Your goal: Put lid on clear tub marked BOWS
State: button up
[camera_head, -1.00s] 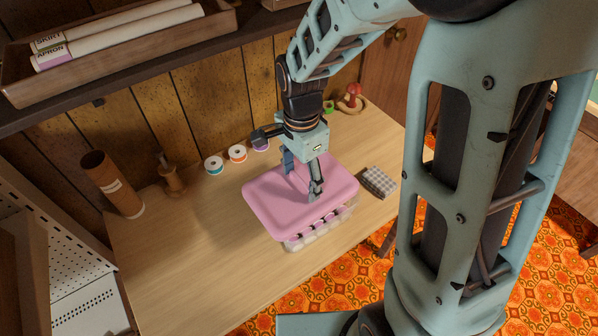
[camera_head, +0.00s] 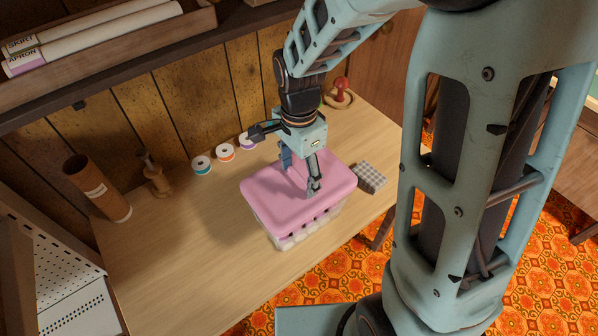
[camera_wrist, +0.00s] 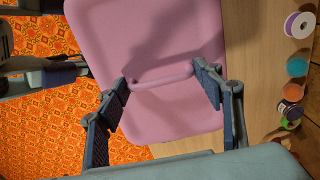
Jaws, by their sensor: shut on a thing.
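The pink lid (camera_head: 268,196) is a wide rounded rectangle with a raised bar handle in its middle. My gripper (camera_head: 303,182) is shut on this handle from above; the wrist view also shows the handle (camera_wrist: 160,77) between the two fingers. The clear tub (camera_head: 296,238) stands on the table under the lid, with its near side showing below the lid's edge. The lid lies roughly level over it; I cannot tell whether it touches the rim all round. Most of the tub is hidden by the lid, and I cannot read its marking.
Thread spools (camera_head: 226,152) stand behind the tub, left of my gripper. A checked cloth bundle (camera_head: 370,177) lies close to its right, and a red pincushion (camera_head: 341,90) sits farther back. A cardboard tube (camera_head: 97,187) stands at left. The wooden table (camera_head: 180,260) is clear at left and front.

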jog(key=shift+f+b, duration=2.35)
jog(key=shift+f, duration=0.65)
jog(key=o, duration=1.4)
jog(key=shift+o, duration=0.2)
notch_tip(320, 180, up, 12)
jog(key=shift+r, duration=0.1)
jog(key=shift+w, duration=0.1)
